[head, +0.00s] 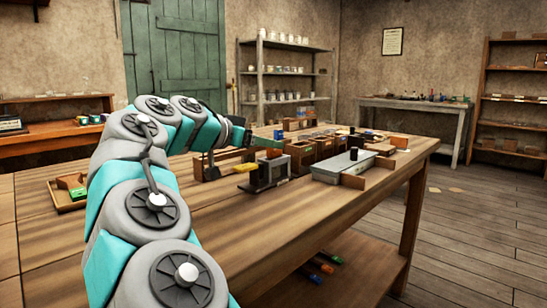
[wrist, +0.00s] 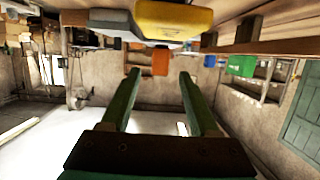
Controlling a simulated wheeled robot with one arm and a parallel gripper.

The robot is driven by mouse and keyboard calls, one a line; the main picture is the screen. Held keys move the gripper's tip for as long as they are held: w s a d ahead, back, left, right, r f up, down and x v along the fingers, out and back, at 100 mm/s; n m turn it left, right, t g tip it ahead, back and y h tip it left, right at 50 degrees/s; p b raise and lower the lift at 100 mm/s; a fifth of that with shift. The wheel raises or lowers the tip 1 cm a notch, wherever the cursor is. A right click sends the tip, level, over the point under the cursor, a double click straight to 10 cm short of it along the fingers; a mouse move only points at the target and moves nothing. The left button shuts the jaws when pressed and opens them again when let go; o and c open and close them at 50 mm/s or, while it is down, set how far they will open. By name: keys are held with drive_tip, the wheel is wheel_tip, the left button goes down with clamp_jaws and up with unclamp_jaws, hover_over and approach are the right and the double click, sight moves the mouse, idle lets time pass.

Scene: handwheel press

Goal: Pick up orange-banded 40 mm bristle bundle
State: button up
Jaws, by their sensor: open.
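My gripper (wrist: 159,75) is open, its two dark green fingers apart with nothing held between them. In the head view my gripper (head: 264,142) reaches over the workbench, above the small metal-fronted box. An orange block-like thing (wrist: 160,61) shows between and beyond the fingertips in the wrist view, which looks upside down. It may be the orange-banded bundle, but its bristles cannot be made out. A small orange patch (head: 274,153) shows just under the gripper in the head view.
A yellow block (wrist: 172,20) lies close to the fingers; it also shows in the head view (head: 246,168) beside the metal-fronted box (head: 271,172). Wooden bins (head: 302,155) and a grey lidded tray (head: 343,166) stand to the right. The workbench (head: 270,222) is clear in front.

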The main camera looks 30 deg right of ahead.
drive_tip(key=x, duration=0.3)
drive_tip(key=shift+d+f, duration=0.1)
drive_tip(key=shift+d, duration=0.1)
drive_tip(key=shift+c, duration=0.3)
clamp_jaws()
